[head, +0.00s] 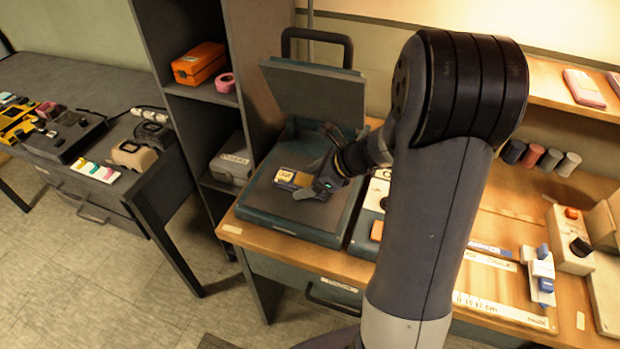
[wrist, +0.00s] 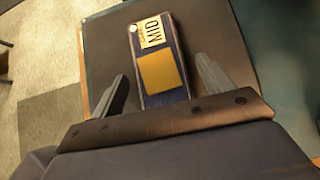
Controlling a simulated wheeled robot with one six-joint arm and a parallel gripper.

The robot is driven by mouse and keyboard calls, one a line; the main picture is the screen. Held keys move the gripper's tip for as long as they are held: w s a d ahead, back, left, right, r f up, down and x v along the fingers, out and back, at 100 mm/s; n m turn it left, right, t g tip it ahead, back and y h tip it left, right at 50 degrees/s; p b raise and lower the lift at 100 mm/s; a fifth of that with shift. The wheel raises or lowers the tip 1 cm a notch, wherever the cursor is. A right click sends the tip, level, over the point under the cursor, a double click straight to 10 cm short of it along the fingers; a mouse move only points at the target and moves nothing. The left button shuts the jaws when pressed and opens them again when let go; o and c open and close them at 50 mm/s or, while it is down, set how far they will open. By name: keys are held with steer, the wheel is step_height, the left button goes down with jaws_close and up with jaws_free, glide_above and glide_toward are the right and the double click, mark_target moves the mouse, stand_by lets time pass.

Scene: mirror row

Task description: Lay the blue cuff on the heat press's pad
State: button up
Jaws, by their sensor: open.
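The blue cuff (wrist: 162,98) lies flat on the heat press's dark pad (wrist: 220,30). It has a yellow patch and a pale printed label. In the head view the cuff (head: 293,179) is near the middle of the pad (head: 278,208), partly hidden by my gripper. The heat press (head: 310,232) has a teal base, and its lid (head: 318,95) stands raised. My gripper (wrist: 162,68) is open, with one finger on each side of the cuff and a visible gap at both. It also shows low over the pad in the head view (head: 311,188).
The raised lid with its handle (head: 317,38) stands behind my gripper. A dark shelf unit (head: 203,105) with an orange box (head: 199,63) is on the left. Small devices crowd the bench (head: 405,265) to the right of the press.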

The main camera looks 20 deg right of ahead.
steer(key=shift+r, duration=0.25)
steer(key=p+v, duration=0.1)
steer(key=v, duration=1.1)
